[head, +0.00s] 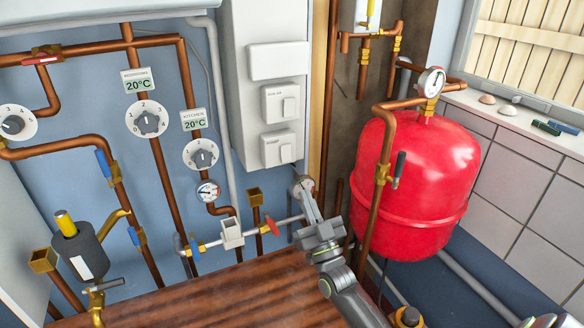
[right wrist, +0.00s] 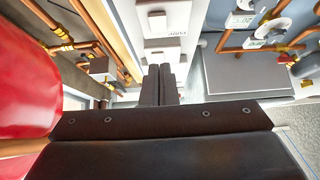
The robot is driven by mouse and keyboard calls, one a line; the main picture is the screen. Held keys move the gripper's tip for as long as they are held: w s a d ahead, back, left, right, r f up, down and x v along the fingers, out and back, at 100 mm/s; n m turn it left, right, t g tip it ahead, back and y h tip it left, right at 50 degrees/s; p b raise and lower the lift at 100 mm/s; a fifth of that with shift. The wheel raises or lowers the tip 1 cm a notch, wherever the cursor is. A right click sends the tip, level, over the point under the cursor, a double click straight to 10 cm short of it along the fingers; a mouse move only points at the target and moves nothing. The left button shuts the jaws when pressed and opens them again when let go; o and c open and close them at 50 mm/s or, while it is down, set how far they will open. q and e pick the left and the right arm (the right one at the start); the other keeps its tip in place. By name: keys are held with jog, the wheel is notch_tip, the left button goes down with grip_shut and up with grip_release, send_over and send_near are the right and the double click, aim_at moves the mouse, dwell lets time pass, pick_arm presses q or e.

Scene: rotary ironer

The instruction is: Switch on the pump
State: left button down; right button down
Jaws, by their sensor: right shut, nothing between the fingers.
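Two white switch boxes sit one above the other on the tall white cabinet; the upper switch (head: 280,103) has a small label that seems to read "boiler". The lower switch (head: 278,144) has lettering too small to read in the head view. I cannot tell which way their rockers are set. My right gripper (head: 303,188) is below and a little right of the lower switch, apart from it, pointing up. In the right wrist view its dark fingers (right wrist: 160,70) are together and empty, with white switch boxes (right wrist: 165,44) beyond them. My left gripper is not in view.
A red tank (head: 418,185) with a gauge stands right of my right arm. Copper pipes, dials (head: 148,119) and valves cover the blue wall at left. A white pipe with a red-handled valve (head: 271,226) runs close left of the gripper. A brown wooden surface (head: 220,295) lies below.

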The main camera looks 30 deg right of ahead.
aim_at(286, 158)
jog(key=x, duration=0.2)
jog(key=f+p+x, duration=0.1)
jog(key=x, duration=0.2)
jog(key=w+p+x, duration=0.1)
jog(key=x, duration=0.2)
jog(key=shift+w+f, duration=0.15)
jog(key=shift+f, duration=0.05)
jog(key=shift+w+d+f, duration=0.1)
jog(key=shift+w, duration=0.45)
jog(key=shift+f, duration=0.1)
jog(key=b, duration=0.3)
jog(key=shift+w+f+t, duration=0.3)
jog(key=shift+w+f, duration=0.05)
jog(key=shift+w+r+p, duration=0.1)
jog(key=shift+r+p, duration=0.15)
jog(key=shift+p, duration=0.05)
